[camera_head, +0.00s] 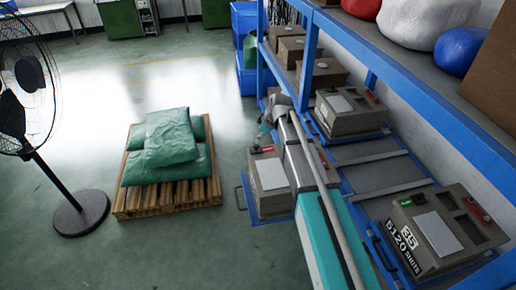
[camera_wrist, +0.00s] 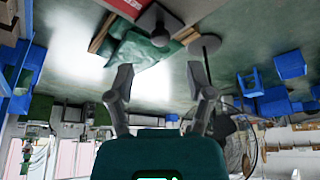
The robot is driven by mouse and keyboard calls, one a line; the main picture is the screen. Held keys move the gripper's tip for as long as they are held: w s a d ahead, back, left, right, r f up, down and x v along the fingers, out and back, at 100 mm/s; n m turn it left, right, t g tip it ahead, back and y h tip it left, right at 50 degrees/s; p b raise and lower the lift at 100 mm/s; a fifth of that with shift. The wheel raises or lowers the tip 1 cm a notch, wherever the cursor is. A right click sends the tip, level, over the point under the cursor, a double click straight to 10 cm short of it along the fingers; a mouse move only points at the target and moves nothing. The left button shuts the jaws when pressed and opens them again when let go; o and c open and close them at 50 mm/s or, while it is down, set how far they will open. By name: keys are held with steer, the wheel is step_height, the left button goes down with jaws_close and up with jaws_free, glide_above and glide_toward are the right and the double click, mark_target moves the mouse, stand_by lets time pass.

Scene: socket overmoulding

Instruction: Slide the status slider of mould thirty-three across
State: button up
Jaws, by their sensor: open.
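A grey-brown mould (camera_head: 270,203) with a pale plate on top sits on a pulled-out blue tray in the head view. A small red part (camera_head: 267,149) shows at its far edge, with green beside it. Its number is hidden, so I cannot tell whether it is thirty-three. My gripper (camera_head: 266,132) is partly hidden by my arm, close to that far edge; I cannot tell if it touches. In the wrist view my gripper (camera_wrist: 160,72) is open, with nothing between its fingers. A red surface (camera_wrist: 130,6) and a dark knob-like part (camera_wrist: 158,24) show beyond them.
Mould 35 (camera_head: 435,235) and another mould (camera_head: 350,110) sit on the blue rack (camera_head: 305,65); more stand farther back. A pallet (camera_head: 165,200) with green bags (camera_head: 170,142) and a fan (camera_head: 82,212) stand to the left.

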mark_target(257, 146)
steer(key=shift+b+x, duration=2.25)
steer(key=shift+x, duration=0.55)
jaws_close()
